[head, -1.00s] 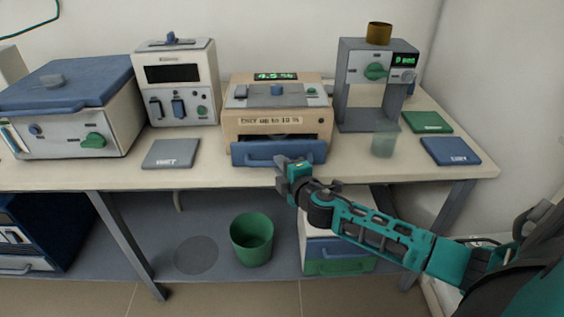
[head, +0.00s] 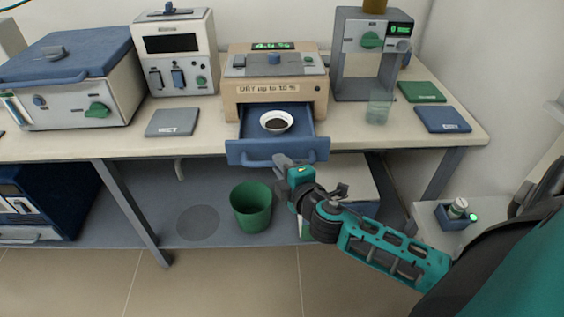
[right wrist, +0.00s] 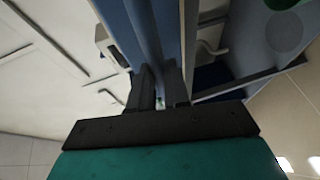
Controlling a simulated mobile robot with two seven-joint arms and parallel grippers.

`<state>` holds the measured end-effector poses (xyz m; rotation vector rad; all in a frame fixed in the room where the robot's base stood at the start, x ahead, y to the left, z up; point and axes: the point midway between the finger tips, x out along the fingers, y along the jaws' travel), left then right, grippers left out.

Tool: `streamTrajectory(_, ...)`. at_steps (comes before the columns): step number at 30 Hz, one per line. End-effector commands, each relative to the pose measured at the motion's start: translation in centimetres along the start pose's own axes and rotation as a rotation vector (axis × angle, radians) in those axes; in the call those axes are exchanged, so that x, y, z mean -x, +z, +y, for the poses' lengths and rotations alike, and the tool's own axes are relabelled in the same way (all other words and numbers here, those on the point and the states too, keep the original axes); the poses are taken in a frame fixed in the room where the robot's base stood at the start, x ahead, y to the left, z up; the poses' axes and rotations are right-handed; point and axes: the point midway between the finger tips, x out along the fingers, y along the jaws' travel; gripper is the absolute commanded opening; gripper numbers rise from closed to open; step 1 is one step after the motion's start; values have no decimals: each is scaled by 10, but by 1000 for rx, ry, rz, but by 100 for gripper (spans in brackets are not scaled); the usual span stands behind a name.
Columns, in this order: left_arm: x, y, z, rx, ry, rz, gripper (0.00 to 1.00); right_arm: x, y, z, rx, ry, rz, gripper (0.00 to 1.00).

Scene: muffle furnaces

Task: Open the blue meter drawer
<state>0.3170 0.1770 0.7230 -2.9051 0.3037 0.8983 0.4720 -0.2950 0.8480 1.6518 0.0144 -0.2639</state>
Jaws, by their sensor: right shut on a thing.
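The beige meter (head: 275,84) stands on the bench with a green lit display. Its blue drawer (head: 233,155) is pulled well out toward me, and a white dish (head: 276,121) with dark contents sits inside it. My right gripper (head: 283,162) is at the drawer's front, shut on the drawer handle (head: 262,160). In the right wrist view the fingers (right wrist: 160,90) close on a blue bar at the drawer front. My left gripper is not in view.
A grey WET pad (head: 172,122) lies left of the drawer; a clear beaker (head: 378,107) and a blue pad (head: 442,120) lie right. A green bin (head: 251,207) stands on the lower shelf. A small side table (head: 432,232) is at lower right.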

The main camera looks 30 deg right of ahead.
Motion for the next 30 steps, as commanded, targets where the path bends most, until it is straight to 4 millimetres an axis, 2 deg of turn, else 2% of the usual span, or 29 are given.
streamTrajectory(5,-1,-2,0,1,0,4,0,0,0,0,0,0,0,0)
streamTrajectory(6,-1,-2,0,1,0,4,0,0,0,0,0,0,0,18)
streamTrajectory(13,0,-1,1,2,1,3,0,0,0,0,0,0,0,40)
streamTrajectory(23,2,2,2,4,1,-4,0,3,0,0,0,-1,0,42)
streamTrajectory(26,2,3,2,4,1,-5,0,12,0,-1,0,-2,1,42)
streamTrajectory(30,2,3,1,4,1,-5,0,33,0,-2,-2,-4,0,42)
